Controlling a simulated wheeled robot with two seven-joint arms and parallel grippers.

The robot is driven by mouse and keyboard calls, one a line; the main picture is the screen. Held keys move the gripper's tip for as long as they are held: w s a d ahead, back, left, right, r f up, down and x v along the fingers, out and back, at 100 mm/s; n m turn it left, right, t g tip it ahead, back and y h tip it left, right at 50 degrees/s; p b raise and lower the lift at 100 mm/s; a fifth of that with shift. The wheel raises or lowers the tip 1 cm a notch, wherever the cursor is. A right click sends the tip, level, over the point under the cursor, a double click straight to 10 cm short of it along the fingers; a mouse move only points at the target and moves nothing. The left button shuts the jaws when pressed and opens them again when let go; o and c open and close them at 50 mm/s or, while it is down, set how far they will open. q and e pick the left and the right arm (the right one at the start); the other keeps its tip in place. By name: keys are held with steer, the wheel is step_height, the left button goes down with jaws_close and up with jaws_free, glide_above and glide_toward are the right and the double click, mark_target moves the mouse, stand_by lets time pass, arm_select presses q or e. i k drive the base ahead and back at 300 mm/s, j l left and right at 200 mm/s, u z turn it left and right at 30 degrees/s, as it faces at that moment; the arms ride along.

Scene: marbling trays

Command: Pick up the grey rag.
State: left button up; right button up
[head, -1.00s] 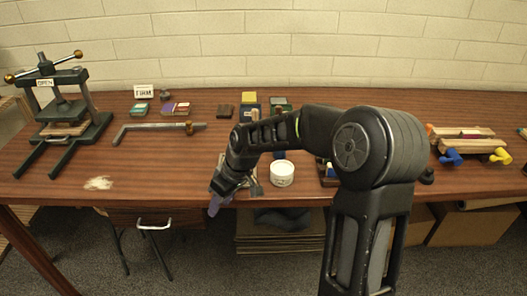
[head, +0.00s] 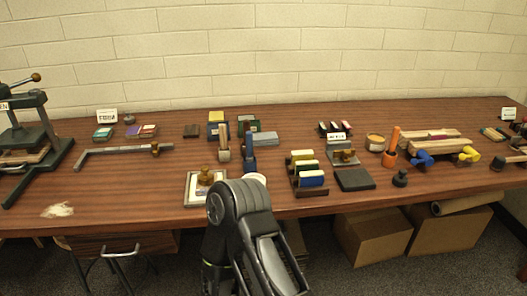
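I cannot make out a grey rag in the head view. My dark arm (head: 245,225) rises from the bottom centre, in front of the table's front edge. It hides part of the floor and the space under the table there. The gripper of this arm is hidden behind its links or out of the picture, so its fingers do not show. My other gripper is not in view.
The wooden table (head: 130,188) holds a dark press (head: 35,150), a metal bar (head: 115,153), a framed plate with a brass knob (head: 205,178), coloured blocks (head: 308,175) and a dark slab (head: 355,180). Cardboard boxes (head: 372,238) stand below. The table's front left is mostly clear.

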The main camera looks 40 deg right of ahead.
mark_target(267, 138)
steer(key=i+l, duration=0.4)
steer(key=i, duration=0.15)
steer(key=i+l+z, duration=0.15)
steer(key=z, duration=1.6)
